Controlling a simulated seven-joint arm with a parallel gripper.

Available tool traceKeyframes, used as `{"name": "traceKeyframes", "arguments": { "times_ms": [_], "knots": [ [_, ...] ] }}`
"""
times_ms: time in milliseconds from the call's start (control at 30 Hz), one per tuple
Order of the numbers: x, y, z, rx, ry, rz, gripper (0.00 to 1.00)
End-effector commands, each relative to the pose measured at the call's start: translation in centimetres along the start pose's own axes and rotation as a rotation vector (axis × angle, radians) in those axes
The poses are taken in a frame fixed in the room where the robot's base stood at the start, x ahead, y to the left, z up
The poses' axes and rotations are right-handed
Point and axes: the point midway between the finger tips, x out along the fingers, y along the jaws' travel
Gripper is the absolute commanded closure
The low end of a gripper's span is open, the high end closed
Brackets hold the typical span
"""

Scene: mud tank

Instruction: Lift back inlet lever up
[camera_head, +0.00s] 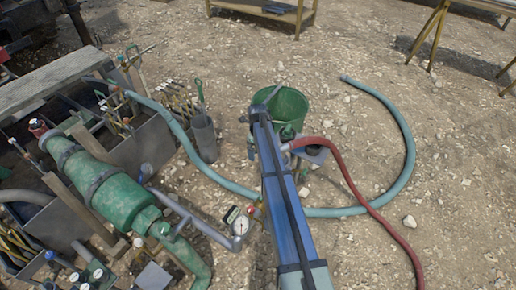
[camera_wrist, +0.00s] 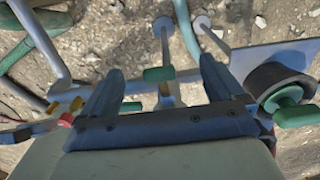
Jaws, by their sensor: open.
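In the wrist view, my gripper (camera_wrist: 161,68) is open, with one finger on each side of the picture's middle. A small green lever handle (camera_wrist: 158,74) shows between the fingertips, below a thin metal rod. Another green handle (camera_wrist: 130,106) lies lower, just above the gripper's base, partly hidden. A third green handle (camera_wrist: 296,115) sits beside a dark round fitting (camera_wrist: 278,88) at the right. I cannot tell which handle is the back inlet lever, or whether a finger touches any. In the head view, my blue arm covers much of this hardware and the fingertips are not clear.
A green bucket (camera_head: 285,104) stands beyond the arm. A red hose (camera_head: 352,188) and a blue-green hose (camera_head: 408,150) lie to the right. A green pump body (camera_head: 110,195), a pressure gauge (camera_head: 241,225) and metal bins (camera_head: 150,143) crowd the left. Gravel ground is open at far right.

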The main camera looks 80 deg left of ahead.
Motion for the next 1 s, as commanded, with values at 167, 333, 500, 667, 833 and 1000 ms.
{"name": "traceKeyframes", "arguments": {
  "times_ms": [167, 333, 500, 667, 833, 1000],
  "knots": [
    [0.0, 0.0, 0.0, 0.000, 0.000, 0.000, 0.00],
    [-0.1, 0.0, 0.0, 0.000, 0.000, 0.000, 0.00],
    [-1.1, 0.0, 0.0, 0.000, 0.000, 0.000, 0.00],
    [-2.3, 0.0, 0.0, 0.000, -0.001, 0.000, 0.00],
    [-3.8, 0.0, 0.0, 0.000, 0.000, 0.000, 0.00],
    [-5.1, 0.0, 0.0, 0.000, -0.001, 0.000, 0.00]
  ]
}}
